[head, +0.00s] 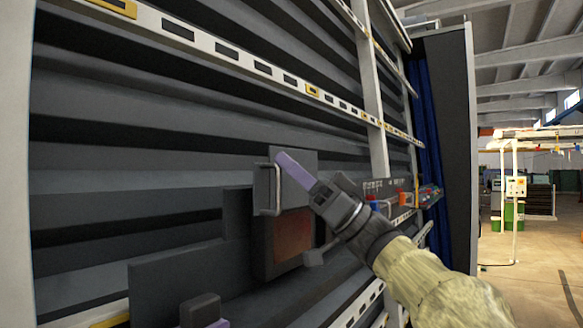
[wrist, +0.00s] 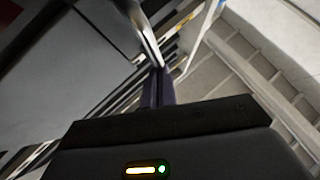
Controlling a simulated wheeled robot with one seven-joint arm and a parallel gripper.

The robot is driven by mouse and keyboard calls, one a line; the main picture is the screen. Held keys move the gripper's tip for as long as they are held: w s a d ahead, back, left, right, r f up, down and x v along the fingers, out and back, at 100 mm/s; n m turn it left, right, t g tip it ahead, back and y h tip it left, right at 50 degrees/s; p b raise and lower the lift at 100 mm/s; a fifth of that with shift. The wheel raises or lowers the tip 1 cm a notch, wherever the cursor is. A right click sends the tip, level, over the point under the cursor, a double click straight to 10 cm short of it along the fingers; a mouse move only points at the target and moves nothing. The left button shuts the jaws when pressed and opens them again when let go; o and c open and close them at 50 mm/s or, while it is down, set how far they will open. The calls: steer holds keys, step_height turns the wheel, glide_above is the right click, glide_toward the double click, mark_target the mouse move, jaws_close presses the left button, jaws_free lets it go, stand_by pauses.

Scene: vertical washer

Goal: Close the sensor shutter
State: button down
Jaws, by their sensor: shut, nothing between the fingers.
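The sensor shutter looks like a dark grey plate (head: 297,155) with a pale upright bar handle (head: 267,190) at its left, in the middle of the head view. Below it, a reddish-brown sensor face (head: 292,235) is exposed in a dark grey housing. My gripper (head: 280,158) has purple fingers, shut and empty. In the head view, its tips overlap the plate, just right of the handle's top; I cannot tell whether they touch it. In the wrist view, the shut fingers (wrist: 157,75) point up the picture towards a thin metallic bar (wrist: 147,35) beside a grey surface.
Dark slatted washer panels (head: 130,150) fill the left behind the housing, with pale rails (head: 240,60) crossing them. A small dark block (head: 200,310) stands low in front. A control strip with coloured parts (head: 400,195) lies behind my arm. Open floor (head: 530,270) is at right.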

step_height(320, 180, down, 11)
steer(key=b, duration=1)
step_height(320, 180, up, 4)
steer(key=d+p, duration=0.2)
steer(key=p, duration=0.1)
steer(key=b+v, duration=0.5)
steer(key=v, duration=0.5)
steer(key=shift+a+f+b, duration=0.15)
steer(key=shift+a+b, duration=0.05)
steer(key=shift+b, duration=0.15)
